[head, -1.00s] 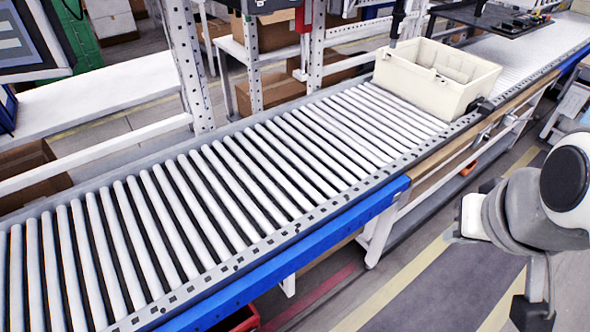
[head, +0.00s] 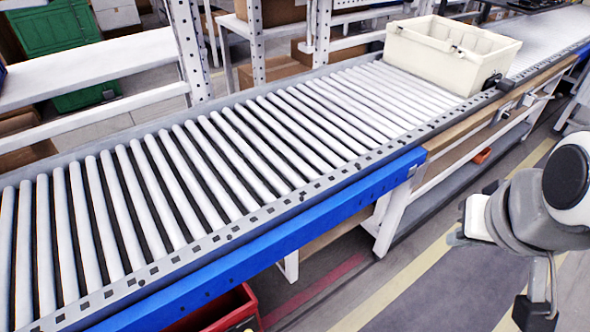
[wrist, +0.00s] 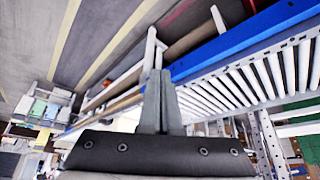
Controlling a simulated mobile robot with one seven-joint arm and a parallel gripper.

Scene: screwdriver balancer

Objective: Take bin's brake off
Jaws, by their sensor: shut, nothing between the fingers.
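A cream bin (head: 440,60) stands on the white roller conveyor (head: 225,150), toward its far right end. A small dark part (head: 492,81) sits at the conveyor's near edge beside the bin's near right corner. I cannot tell for sure whether it is the brake. My gripper (head: 535,318) hangs at the lower right in the head view, over the floor and well apart from the conveyor and bin. In the wrist view my gripper (wrist: 159,78) has its two fingers together and empty. The bin is not clearly visible in that view.
A blue rail (head: 290,235) runs along the conveyor's near side. A red crate (head: 215,310) stands below it. White shelving (head: 100,65) and a green container (head: 50,28) are behind. The floor (head: 440,285) in front is clear.

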